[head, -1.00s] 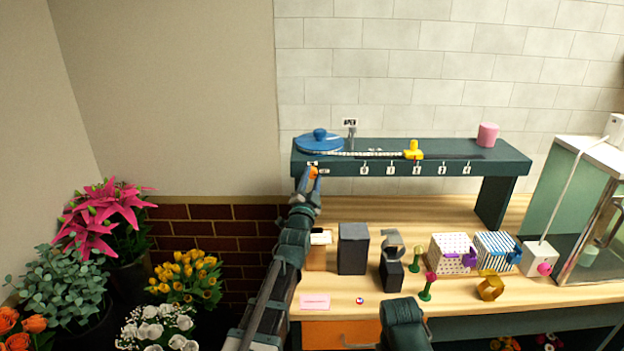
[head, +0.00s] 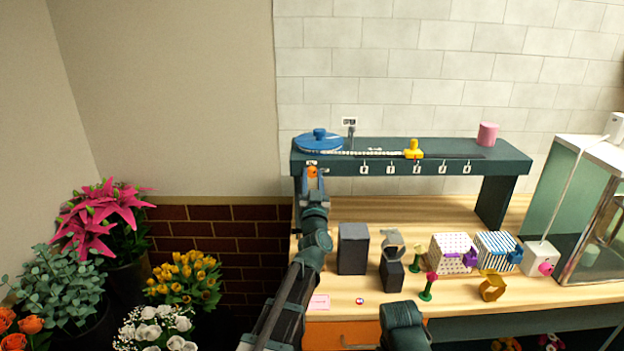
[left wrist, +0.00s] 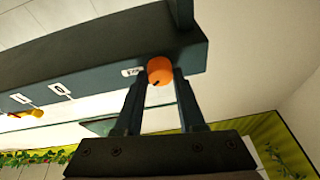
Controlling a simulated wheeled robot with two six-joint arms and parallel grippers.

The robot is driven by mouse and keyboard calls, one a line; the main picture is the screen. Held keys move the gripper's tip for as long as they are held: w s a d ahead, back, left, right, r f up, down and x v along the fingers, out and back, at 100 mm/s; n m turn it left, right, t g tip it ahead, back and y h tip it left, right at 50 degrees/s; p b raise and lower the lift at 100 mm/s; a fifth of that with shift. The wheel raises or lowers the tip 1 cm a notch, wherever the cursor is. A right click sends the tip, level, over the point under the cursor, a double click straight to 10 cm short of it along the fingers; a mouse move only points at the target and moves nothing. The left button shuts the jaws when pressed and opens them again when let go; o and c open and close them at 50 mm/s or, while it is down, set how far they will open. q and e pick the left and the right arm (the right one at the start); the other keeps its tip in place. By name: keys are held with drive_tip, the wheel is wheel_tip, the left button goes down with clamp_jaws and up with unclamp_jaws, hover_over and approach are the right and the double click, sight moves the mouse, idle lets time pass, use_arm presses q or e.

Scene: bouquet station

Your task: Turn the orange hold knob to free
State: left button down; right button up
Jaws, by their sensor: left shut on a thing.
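The orange hold knob (head: 312,172) sits on the front face of the dark green shelf (head: 400,157), near its left end. My left gripper (head: 313,178) reaches up to it from below. In the left wrist view the round orange knob (left wrist: 160,70) shows between the tips of my two fingers (left wrist: 162,86), which are shut on it. A dark mark shows on the knob's face. A small white label is beside the knob, its text too small to read. My right gripper is not clearly seen; only a dark part of my arm shows at the bottom.
A blue round disc (head: 319,142) and a yellow slider (head: 413,149) are on the shelf top, with a pink cylinder (head: 487,134) at right. Below stand a dark box (head: 353,249), patterned boxes (head: 453,254) and a glass cabinet (head: 590,215). Flowers (head: 100,215) stand at left.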

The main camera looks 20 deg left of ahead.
use_arm(q)
drive_tip(key=n, duration=0.2)
drive_tip(key=n+y, duration=0.1)
drive_tip(key=n, duration=0.1)
drive_tip(key=shift+r+g+y, duration=0.15)
drive_tip(key=shift+g+y, duration=0.15)
drive_tip(key=shift+g, duration=0.1)
drive_tip(key=n+g+y+p, duration=0.1)
drive_tip(key=n, duration=0.2)
drive_tip(key=shift+w+d+n, duration=0.1)
drive_tip(key=shift+n, duration=0.3)
drive_tip(key=shift+n+g+y+p, duration=0.45)
drive_tip(key=shift+n+p, duration=0.1)
drive_tip(key=shift+n, duration=0.85)
drive_tip(key=shift+n+g+y+p, duration=0.45)
drive_tip(key=shift+n+p, duration=0.1)
drive_tip(key=shift+n, duration=0.85)
drive_tip(key=c, duration=0.5)
unclamp_jaws()
drive_tip(key=b+v, duration=0.2)
drive_tip(key=v, duration=1.2)
